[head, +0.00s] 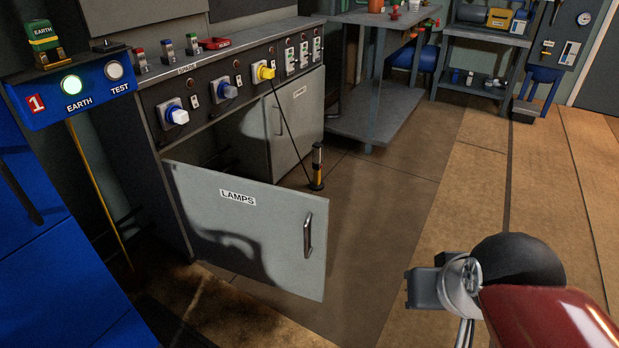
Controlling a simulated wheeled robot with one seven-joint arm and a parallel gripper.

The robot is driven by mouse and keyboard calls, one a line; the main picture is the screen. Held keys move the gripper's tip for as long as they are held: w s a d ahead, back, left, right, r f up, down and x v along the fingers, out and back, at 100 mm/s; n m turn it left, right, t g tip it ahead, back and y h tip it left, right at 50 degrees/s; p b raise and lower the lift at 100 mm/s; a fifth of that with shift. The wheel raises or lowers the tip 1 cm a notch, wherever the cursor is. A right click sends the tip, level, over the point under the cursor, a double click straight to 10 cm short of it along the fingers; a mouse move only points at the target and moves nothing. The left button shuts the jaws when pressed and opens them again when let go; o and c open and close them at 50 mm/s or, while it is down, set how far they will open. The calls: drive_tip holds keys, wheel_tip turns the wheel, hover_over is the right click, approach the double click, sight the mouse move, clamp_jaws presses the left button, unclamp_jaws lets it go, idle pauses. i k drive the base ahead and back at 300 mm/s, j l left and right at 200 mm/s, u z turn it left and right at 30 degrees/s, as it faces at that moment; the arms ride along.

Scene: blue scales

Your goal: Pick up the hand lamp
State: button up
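A slim yellow-and-black hand lamp (317,168) stands roughly upright on the floor, just beyond the open LAMPS door. A thin dark cord runs from near it up to a yellow plug (264,72) on the bench's front panel. My gripper (424,288) is at the lower right, apart from the lamp and nearer to me. Only grey blocky parts of it show beside my red arm, and its fingertips cannot be made out. Nothing is visibly held in it.
The grey LAMPS door (262,243) hangs open across the near side of the lamp. A second cabinet door (297,122) is behind it. A blue EARTH/TEST box (80,92) is at the left. Floor to the right is clear.

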sight(316, 184)
drive_tip(key=z, duration=0.65)
drive_tip(key=i+z, duration=0.1)
drive_tip(key=i, duration=3.45)
drive_tip(key=i+u, duration=0.25)
drive_tip(key=i, duration=0.25)
drive_tip(key=i+l+u, duration=0.3)
drive_tip(key=i, duration=0.15)
drive_tip(key=i+l+u, duration=0.25)
drive_tip(key=i, duration=0.25)
drive_tip(key=j+u, duration=0.1)
drive_tip(key=u, duration=2.9)
drive_tip(key=i+l+u, duration=0.1)
drive_tip(key=u, duration=0.8)
drive_tip(key=i+l+u, duration=0.1)
drive_tip(key=u, duration=0.35)
drive_tip(key=l, duration=0.4)
drive_tip(key=i, duration=0.05)
